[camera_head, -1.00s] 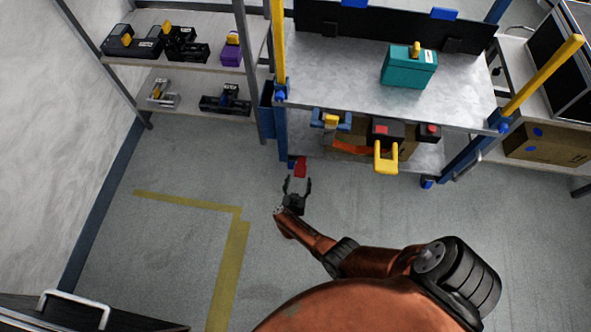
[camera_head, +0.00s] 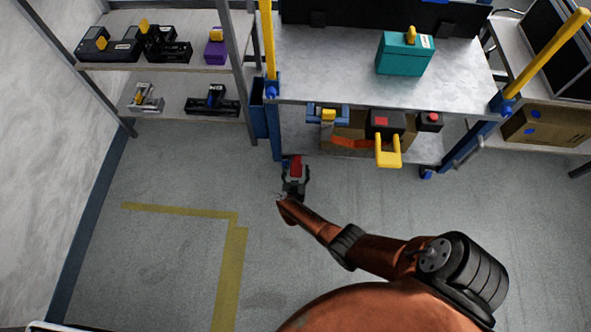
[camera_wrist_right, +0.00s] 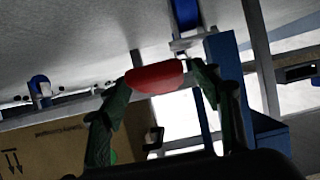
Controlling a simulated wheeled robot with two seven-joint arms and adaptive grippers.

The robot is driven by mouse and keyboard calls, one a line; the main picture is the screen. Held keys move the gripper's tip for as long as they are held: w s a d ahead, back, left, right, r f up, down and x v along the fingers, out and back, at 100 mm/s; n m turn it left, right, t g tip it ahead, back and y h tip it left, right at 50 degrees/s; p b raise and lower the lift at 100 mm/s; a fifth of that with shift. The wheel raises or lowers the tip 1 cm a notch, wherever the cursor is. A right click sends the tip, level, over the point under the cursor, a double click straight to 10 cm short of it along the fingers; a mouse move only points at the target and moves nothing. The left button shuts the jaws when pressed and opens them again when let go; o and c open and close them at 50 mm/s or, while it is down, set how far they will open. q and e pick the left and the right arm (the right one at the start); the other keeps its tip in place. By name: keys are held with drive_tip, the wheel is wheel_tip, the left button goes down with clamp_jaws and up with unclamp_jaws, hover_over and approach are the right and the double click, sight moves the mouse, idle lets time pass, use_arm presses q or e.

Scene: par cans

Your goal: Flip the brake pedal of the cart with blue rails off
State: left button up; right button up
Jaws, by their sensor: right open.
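The cart (camera_head: 335,75) with blue posts and yellow upright handles stands at the upper middle of the head view. Its red brake pedal (camera_head: 295,164) is low at the near left corner, close to the floor. In the right wrist view the red pedal (camera_wrist_right: 154,76) shows large, between the fingertips. My right gripper (camera_head: 295,179) is open, its fingers on either side of the pedal. I cannot tell whether they touch it. A blue caster wheel (camera_wrist_right: 187,14) shows beyond the pedal. My left gripper is not in view.
A teal case (camera_head: 404,54) stands on the cart's top. A cardboard box (camera_head: 352,145) and devices with a yellow handle (camera_head: 388,150) sit on the lower shelf. A shelf rack (camera_head: 190,66) stands left. The floor (camera_head: 175,175) with yellow tape is clear.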

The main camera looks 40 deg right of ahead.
drive_tip(key=shift+c, duration=0.7)
clamp_jaws()
